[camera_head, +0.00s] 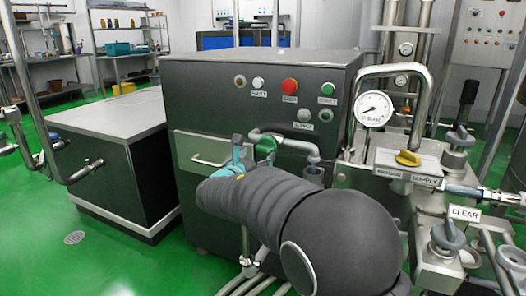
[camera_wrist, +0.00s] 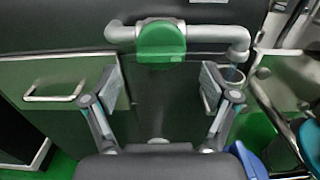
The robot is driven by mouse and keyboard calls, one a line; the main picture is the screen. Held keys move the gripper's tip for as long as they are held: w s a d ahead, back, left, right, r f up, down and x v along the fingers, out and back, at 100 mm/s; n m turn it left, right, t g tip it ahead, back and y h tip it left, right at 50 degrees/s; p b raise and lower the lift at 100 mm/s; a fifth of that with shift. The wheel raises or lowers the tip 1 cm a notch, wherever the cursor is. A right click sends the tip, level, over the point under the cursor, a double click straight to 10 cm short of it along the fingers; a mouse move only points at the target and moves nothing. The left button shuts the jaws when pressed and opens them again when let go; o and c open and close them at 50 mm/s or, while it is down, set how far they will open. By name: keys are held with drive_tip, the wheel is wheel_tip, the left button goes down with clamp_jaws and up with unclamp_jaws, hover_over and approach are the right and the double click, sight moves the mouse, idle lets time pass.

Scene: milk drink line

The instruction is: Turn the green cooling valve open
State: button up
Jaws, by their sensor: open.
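The green valve handle (camera_head: 266,148) sits on a grey pipe on the front of a dark cabinet. In the wrist view the green handle (camera_wrist: 161,42) is at the top middle, ahead of my gripper (camera_wrist: 161,85). My gripper's two fingers are spread wide, one on each side below the handle, with nothing between them. The fingers appear apart from the handle. In the head view my arm hides most of the gripper and the lower part of the cabinet front.
The dark cabinet (camera_head: 262,75) carries a red button (camera_head: 290,86) and other buttons above the valve. The grey pipe (camera_wrist: 206,34) bends down at right into a cup-like fitting (camera_wrist: 232,76). A drawer handle (camera_head: 210,161) is at left. A gauge (camera_head: 373,109) and yellow knob (camera_head: 408,158) stand at right.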

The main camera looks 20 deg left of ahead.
drive_tip(key=s, duration=0.6)
drive_tip(key=shift+s+a, duration=0.2)
drive_tip(key=shift+s, duration=0.05)
drive_tip(key=s+d+m+g+h, duration=0.35)
drive_tip(key=d+m, duration=0.45)
drive_tip(key=d, duration=0.9)
drive_tip(key=s+d+m+g+h, duration=0.2)
drive_tip(key=d+m+g, duration=0.4)
drive_tip(key=d, duration=1)
drive_tip(key=s+d+f+m+g+y, duration=0.1)
drive_tip(key=s+d+f+m+y, duration=0.1)
drive_tip(key=s+m, duration=0.5)
drive_tip(key=s+d+f+m+g+y, duration=0.1)
drive_tip(key=s+d+f+m+y, duration=0.1)
drive_tip(key=s+d+m, duration=0.3)
drive_tip(key=s+d+f+m+g+y, duration=0.1)
drive_tip(key=s+d+f+m, duration=0.3)
drive_tip(key=s+m, duration=0.5)
drive_tip(key=s+y, duration=0.1)
drive_tip(key=s, duration=0.2)
drive_tip(key=shift+y, duration=0.35)
